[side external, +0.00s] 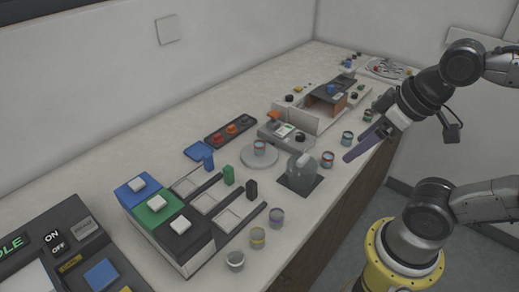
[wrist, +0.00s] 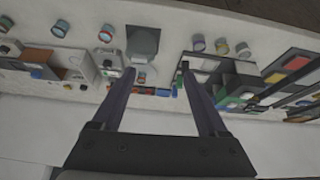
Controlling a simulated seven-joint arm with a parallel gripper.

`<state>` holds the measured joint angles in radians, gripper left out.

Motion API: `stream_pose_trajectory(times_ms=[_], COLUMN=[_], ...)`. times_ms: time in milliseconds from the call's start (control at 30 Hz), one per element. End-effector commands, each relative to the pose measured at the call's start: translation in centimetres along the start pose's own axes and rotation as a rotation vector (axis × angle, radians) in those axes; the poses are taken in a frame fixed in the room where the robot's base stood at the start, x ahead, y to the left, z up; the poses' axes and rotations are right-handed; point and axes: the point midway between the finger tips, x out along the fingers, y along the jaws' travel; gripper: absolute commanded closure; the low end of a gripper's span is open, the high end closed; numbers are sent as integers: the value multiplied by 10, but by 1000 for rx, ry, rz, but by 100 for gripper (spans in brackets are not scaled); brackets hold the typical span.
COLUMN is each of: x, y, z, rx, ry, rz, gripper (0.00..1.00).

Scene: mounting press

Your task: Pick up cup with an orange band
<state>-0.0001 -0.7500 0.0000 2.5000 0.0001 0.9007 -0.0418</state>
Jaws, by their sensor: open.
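Several small banded cups stand on the pale worktop. One cup with an orange-red and blue look (side external: 259,147) stands on a round grey plate (side external: 246,161); it shows small between the fingers in the wrist view (wrist: 141,77). Another cup with a reddish band (side external: 327,159) stands near the front edge, also in the wrist view (wrist: 106,33). At this size I cannot tell for certain which band is orange. My gripper (side external: 367,147) is open and empty, above the front edge at the right, apart from the cups.
A grey press-like block (side external: 300,171) stands between the plate and the front edge. Cups with purple (side external: 276,217), yellow (side external: 257,238) and grey (side external: 235,260) bands line the front edge. A teal-banded cup (side external: 347,138) stands near my gripper. Coloured button boxes (side external: 165,215) fill the left.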

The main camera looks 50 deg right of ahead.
Motion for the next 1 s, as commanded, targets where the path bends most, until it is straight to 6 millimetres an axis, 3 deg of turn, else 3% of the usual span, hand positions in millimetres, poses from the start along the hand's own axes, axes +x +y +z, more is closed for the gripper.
stream_pose_trajectory(times_ms=[133,267,433,567,800,1000], x=[-5,-19,-25,-15,42,114], y=[1,6,13,20,33,40], z=[-4,-30,-80,-125,-202,-239], rx=[-210,-510,-919,-1232,-1723,-1923], ry=[2,16,-30,-93,-226,-320], rz=[6,26,36,18,-88,-213], gripper=[24,24,24,24,24,24])
